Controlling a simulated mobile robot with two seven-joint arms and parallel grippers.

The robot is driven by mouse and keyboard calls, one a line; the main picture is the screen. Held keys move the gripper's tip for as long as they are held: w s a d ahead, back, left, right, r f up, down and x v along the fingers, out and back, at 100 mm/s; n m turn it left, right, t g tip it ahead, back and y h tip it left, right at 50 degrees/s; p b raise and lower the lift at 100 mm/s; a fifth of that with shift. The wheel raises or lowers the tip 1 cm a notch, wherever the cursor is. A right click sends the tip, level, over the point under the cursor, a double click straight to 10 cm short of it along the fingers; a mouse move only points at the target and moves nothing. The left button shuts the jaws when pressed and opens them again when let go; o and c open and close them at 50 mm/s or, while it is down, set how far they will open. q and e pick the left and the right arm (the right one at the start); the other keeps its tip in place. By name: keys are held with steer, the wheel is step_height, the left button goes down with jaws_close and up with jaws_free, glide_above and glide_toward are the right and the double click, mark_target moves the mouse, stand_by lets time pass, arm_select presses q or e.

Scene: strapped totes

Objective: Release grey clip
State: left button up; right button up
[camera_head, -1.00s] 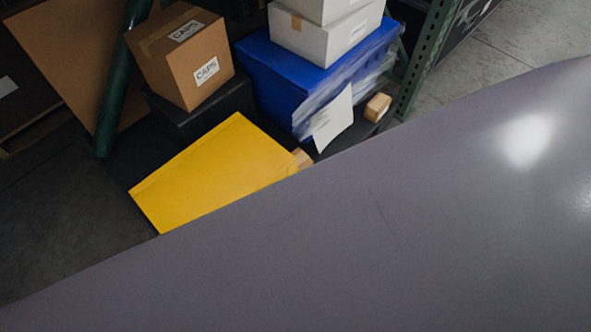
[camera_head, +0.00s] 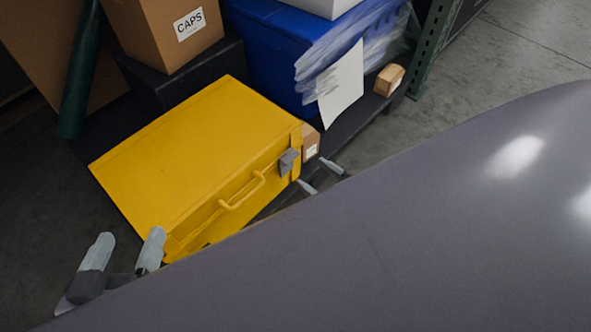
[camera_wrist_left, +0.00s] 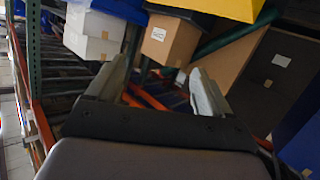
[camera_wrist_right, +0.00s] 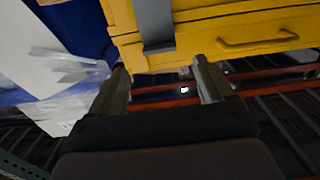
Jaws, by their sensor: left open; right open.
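A yellow case (camera_head: 195,150) with a handle (camera_head: 242,190) on its front lies on the shelf in the head view. A grey clip (camera_head: 288,161) sits on its front near the right corner. In the right wrist view the clip (camera_wrist_right: 154,24) hangs as a grey strip down the yellow case (camera_wrist_right: 215,30). My right gripper (camera_head: 320,178) is open and empty, just in front of and below the clip; its fingers (camera_wrist_right: 160,85) are apart. My left gripper (camera_head: 125,250) is open and empty by the case's front left corner. It also shows open in the left wrist view (camera_wrist_left: 160,85).
A brown CAPS box (camera_head: 165,30) on a black box stands behind the case. A blue tote (camera_head: 265,50) with clear wrap and a white sheet (camera_head: 341,85) is behind right. A small brown box (camera_head: 389,80) and a green post (camera_head: 432,45) are at right. My grey body hides the lower right.

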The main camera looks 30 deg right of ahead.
mark_target(289, 166)
arm_select(q)
steer(key=b, duration=0.1)
steer(key=a+t+b, duration=0.1)
steer(key=shift+s+a+r+m+b, duration=0.1)
steer(key=shift+s+a+m+b, duration=0.05)
steer(key=shift+s+m+b, duration=0.2)
arm_select(e)
steer(key=x, duration=0.7)
steer(key=shift+w+f, duration=0.15)
jaws_close()
